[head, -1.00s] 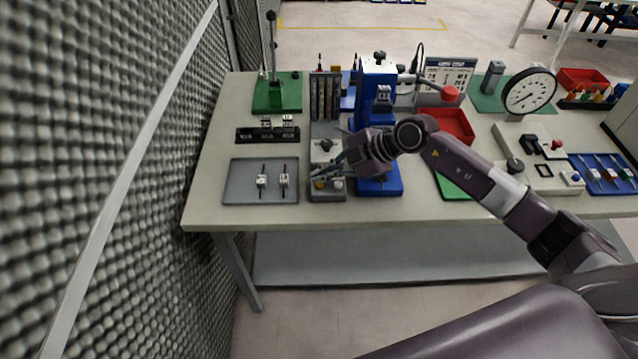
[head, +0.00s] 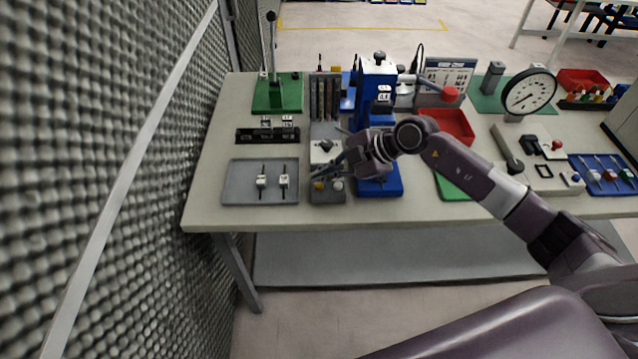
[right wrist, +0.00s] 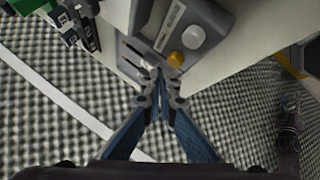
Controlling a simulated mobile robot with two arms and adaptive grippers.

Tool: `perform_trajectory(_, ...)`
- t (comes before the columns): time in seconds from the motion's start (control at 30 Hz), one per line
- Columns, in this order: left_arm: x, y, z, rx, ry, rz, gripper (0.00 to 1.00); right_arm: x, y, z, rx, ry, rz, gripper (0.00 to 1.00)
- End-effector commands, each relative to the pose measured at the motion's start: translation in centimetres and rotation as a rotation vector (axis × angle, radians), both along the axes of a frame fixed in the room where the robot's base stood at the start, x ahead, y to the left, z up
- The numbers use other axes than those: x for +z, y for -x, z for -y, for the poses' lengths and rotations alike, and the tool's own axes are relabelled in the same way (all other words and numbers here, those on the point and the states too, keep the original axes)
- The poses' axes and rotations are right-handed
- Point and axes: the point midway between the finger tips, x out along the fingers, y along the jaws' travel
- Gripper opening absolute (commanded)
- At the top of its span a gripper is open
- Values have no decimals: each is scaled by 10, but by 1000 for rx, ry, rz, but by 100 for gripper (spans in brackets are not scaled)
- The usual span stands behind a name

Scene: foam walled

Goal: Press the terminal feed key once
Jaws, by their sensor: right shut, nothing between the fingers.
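A grey terminal box (head: 327,197) stands near the front edge of the table, between the grey tray and the blue press. On its front part are a yellow round key (head: 319,186) and a white round key (head: 337,185). In the right wrist view the yellow key (right wrist: 176,59) and the white key (right wrist: 193,36) lie just beyond the fingertips. I cannot tell which is the feed key. My right gripper (head: 314,178) is shut and empty, its tips close to the yellow key; contact is unclear. Its tips also show in the right wrist view (right wrist: 160,76). My left gripper is out of view.
The blue press (head: 375,75) rises right beside my right gripper. A grey tray (head: 236,184) with two small parts lies left of the box. A black rail (head: 248,135) and a green stand (head: 277,103) are behind it. A foam wall is at far left.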

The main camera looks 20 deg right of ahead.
Motion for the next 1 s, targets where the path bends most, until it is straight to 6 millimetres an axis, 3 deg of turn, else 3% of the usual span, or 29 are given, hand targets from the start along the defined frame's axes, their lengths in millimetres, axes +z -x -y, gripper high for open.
perform_trajectory(1.0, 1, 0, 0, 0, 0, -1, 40, -13, 0, 0, 0, 0, -1, 0)
